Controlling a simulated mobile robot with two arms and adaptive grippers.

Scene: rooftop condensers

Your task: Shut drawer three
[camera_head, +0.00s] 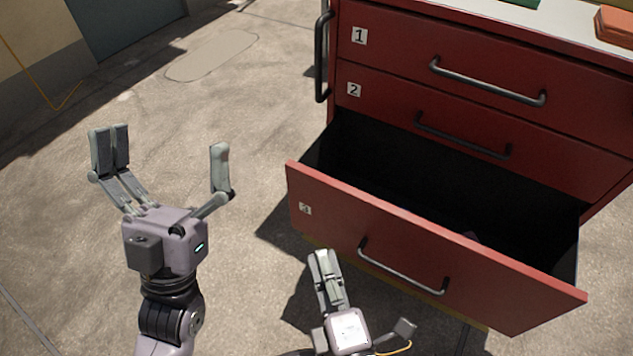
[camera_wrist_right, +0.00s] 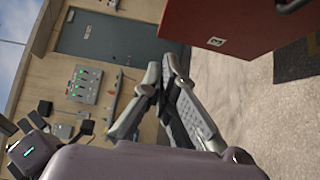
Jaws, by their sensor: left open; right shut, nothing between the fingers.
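Drawer three (camera_head: 420,245) is the lowest drawer of a red cabinet (camera_head: 480,60) and is pulled well out. Its front carries a small number label (camera_head: 305,208) and a metal bar handle (camera_head: 400,275). Its dark inside shows, with a small dim object (camera_head: 472,237) that I cannot make out. My right gripper (camera_head: 322,256) is shut and empty, low in front of the drawer front, left of the handle. In the right wrist view its closed fingers (camera_wrist_right: 165,75) are beside a red labelled panel (camera_wrist_right: 235,25). My left gripper (camera_head: 165,145) is open and empty, left of the drawer.
Drawers one (camera_head: 450,55) and two (camera_head: 440,115) above are closed. An orange object (camera_head: 615,25) and a green one lie on the cabinet top. A side handle (camera_head: 322,58) sticks out at the cabinet's left. The concrete floor (camera_head: 225,125) to the left is clear.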

